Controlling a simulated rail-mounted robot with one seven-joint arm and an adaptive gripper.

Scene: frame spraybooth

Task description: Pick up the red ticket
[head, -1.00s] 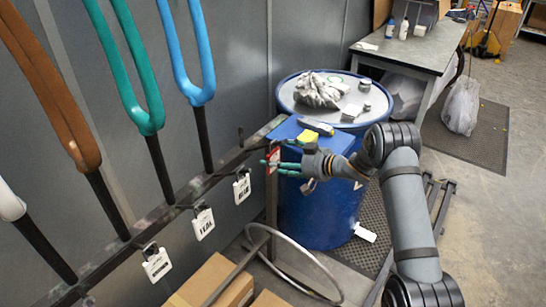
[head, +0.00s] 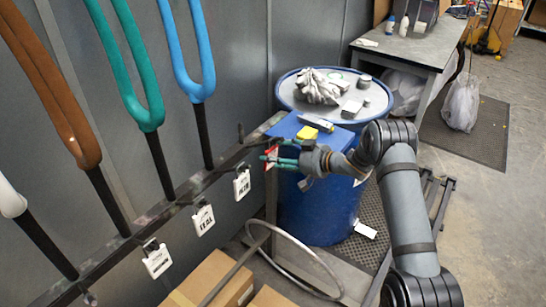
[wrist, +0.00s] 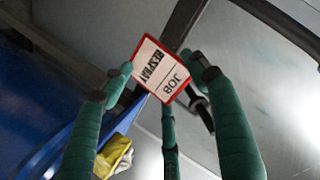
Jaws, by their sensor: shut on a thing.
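The red ticket (head: 271,154) is a white card with a red border, at the right end of the dark rail in the head view. In the wrist view the red ticket (wrist: 158,70) is tilted and reads "JOB" and "RESPRAY". My gripper (head: 268,160) has green fingers and reaches in from the right. In the wrist view my gripper (wrist: 165,80) is shut on the ticket, with fingers at its left and right edges and a third finger below. A dark hook or clip shows just behind the ticket, and I cannot tell if the ticket still hangs on it.
White tags (head: 242,184) hang along the rail (head: 185,195), under coloured bike forks (head: 200,60). A blue bin (head: 290,128) with a yellow sponge (head: 307,133) stands close behind my gripper. A blue drum (head: 335,110) stands behind, and cardboard boxes (head: 215,280) sit below.

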